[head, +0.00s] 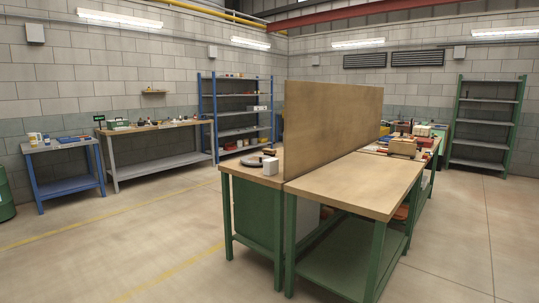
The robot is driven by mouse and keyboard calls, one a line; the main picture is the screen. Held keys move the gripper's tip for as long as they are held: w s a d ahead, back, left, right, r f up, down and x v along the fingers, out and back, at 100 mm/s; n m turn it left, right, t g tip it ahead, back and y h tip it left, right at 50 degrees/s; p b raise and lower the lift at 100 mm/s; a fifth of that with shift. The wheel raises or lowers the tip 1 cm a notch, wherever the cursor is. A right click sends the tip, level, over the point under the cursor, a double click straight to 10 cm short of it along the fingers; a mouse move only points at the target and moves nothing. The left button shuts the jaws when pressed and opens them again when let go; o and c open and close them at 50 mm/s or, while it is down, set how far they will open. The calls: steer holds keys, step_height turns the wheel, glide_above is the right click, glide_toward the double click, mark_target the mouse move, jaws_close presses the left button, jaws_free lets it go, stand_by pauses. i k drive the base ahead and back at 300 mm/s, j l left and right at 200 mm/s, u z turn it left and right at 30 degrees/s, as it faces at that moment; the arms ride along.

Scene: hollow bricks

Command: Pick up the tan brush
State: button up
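I cannot make out a tan brush for sure anywhere in the head view. Small items lie on several benches, too far and too small to name. A brown box-like thing (403,147) sits among clutter at the far right end of the central workbench (352,185). My gripper is not in view.
A tall brown panel (330,125) divides the central benches and hides what is behind it. A blue table (60,146), a long bench (160,129) and shelves line the walls. The floor is open.

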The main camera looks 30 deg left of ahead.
mark_target(267, 152)
steer(key=i+l, duration=0.1)
steer(key=i, duration=0.45)
steer(key=i+u, duration=0.35)
steer(key=i+l+u, duration=0.15)
steer(key=i+u, duration=0.2)
steer(key=i, duration=0.15)
steer(key=i+j+u, duration=0.15)
steer(key=u, duration=0.25)
steer(key=i+u, duration=0.25)
steer(key=u, duration=0.15)
steer(key=i+u, duration=0.25)
steer(key=u, duration=0.15)
steer(key=i+u, duration=0.2)
steer(key=u, duration=0.2)
steer(key=i+u, duration=0.25)
steer(key=i, duration=1.15)
steer(key=i+z, duration=0.2)
steer(key=i, duration=0.4)
steer(key=i+z, duration=0.2)
steer(key=i, duration=0.35)
steer(key=i+j+z, duration=0.2)
steer(key=i, duration=0.35)
steer(key=i+l+z, duration=0.2)
steer(key=i+z, duration=0.7)
steer(key=i+l+z, duration=0.1)
steer(key=i, duration=0.3)
steer(key=l, duration=0.1)
